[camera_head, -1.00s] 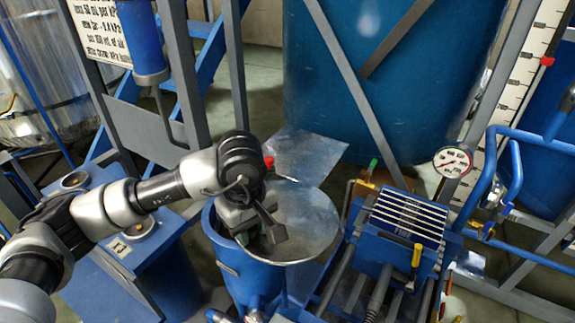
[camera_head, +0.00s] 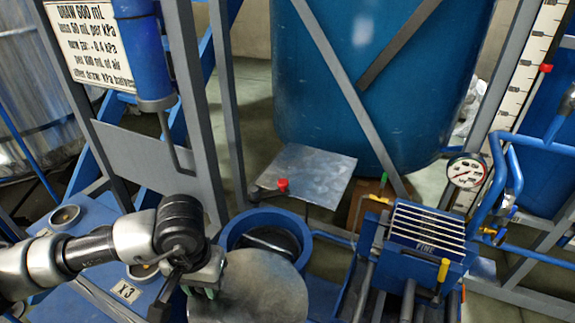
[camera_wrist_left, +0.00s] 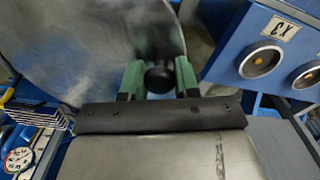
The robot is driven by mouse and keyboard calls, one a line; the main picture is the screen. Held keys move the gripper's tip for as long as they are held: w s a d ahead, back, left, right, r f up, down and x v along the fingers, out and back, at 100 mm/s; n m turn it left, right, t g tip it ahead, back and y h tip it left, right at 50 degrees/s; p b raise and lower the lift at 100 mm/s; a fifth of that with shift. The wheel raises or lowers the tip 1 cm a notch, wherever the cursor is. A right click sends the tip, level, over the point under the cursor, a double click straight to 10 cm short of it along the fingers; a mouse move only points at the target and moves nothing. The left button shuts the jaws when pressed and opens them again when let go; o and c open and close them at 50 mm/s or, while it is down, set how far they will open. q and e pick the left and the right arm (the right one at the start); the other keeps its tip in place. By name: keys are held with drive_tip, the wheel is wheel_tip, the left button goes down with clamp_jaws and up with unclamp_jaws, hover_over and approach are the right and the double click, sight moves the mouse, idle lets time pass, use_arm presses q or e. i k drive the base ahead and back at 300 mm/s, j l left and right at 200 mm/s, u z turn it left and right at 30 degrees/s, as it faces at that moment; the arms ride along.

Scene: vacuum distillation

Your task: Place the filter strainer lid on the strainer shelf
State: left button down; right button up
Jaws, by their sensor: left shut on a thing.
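The filter strainer lid (camera_head: 262,290) is a round grey metal disc. My left gripper (camera_head: 208,280) is shut on its small dark knob, which shows between the green fingers in the left wrist view (camera_wrist_left: 158,78); the lid (camera_wrist_left: 85,45) fills much of that view's upper left. The lid is in front of the blue strainer (camera_head: 240,222), whose round mouth is partly uncovered. A flat grey metal plate (camera_head: 318,172), seemingly the strainer shelf, lies bare behind the strainer. My right gripper is out of view.
A red knob (camera_head: 282,185) stands at the plate's front left edge. A diagonal grey brace (camera_head: 345,90) passes behind the plate, before a big blue tank (camera_head: 300,60). A blue finned unit (camera_head: 425,232) stands right of the strainer. A blue box (camera_head: 90,235) is at left.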

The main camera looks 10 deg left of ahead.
sight(309, 171)
drive_tip(key=j+z, duration=0.2)
drive_tip(key=z, duration=0.15)
drive_tip(key=j+z, duration=0.45)
drive_tip(key=z, duration=0.8)
